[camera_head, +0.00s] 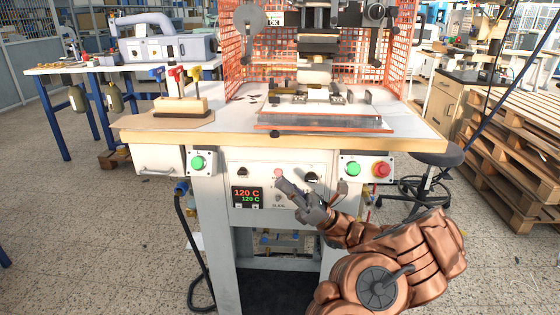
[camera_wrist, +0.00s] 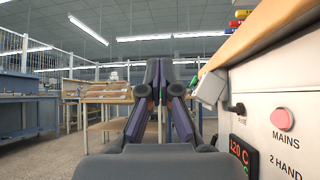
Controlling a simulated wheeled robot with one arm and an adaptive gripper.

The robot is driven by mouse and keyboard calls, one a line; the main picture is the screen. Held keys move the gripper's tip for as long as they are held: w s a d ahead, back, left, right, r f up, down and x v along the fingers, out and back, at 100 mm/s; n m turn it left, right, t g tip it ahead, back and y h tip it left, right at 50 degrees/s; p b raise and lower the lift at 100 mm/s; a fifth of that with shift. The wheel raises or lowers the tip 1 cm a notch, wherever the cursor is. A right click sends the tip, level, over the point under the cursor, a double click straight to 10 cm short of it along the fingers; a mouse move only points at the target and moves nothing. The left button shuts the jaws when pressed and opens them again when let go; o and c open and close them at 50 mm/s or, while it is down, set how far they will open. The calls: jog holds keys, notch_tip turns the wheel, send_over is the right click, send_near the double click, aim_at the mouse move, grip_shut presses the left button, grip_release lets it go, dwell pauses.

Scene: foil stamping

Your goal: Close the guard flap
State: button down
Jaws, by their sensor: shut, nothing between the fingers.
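The guard flap (camera_head: 325,123) looks like a clear panel with an orange edge. In the head view it lies low and nearly flat at the front of the press, above the table top. A small dark knob (camera_head: 275,133) sits at its front left edge. My gripper (camera_head: 281,182) is in front of the control panel (camera_head: 262,205), below the table edge and below the flap. In the wrist view my gripper (camera_wrist: 158,72) has its fingers together with nothing between them. The flap does not show in the wrist view.
The press (camera_head: 316,70) stands behind the flap inside an orange mesh guard (camera_head: 245,60). A wooden block with coloured-handled stamps (camera_head: 181,105) is on the table's left. Green (camera_head: 198,163) and red (camera_head: 381,170) buttons flank the panel. A pink mains button (camera_wrist: 283,119) is close to my gripper.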

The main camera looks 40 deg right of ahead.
jog(key=s+d+f+m+t+h, duration=0.1)
jog(key=d+f+m+t+h, duration=0.2)
jog(key=d+t, duration=0.15)
jog(key=w+a+r+p, duration=0.1)
jog(key=w+a+r, duration=0.2)
jog(key=r, duration=0.8)
jog(key=shift+w+a+r, duration=0.15)
jog(key=shift+w+a, duration=0.05)
jog(key=shift+w, duration=0.6)
jog(key=shift+a+r+m+p, duration=0.1)
jog(key=shift+r+m+p, duration=0.05)
jog(key=shift+m+p, duration=0.45)
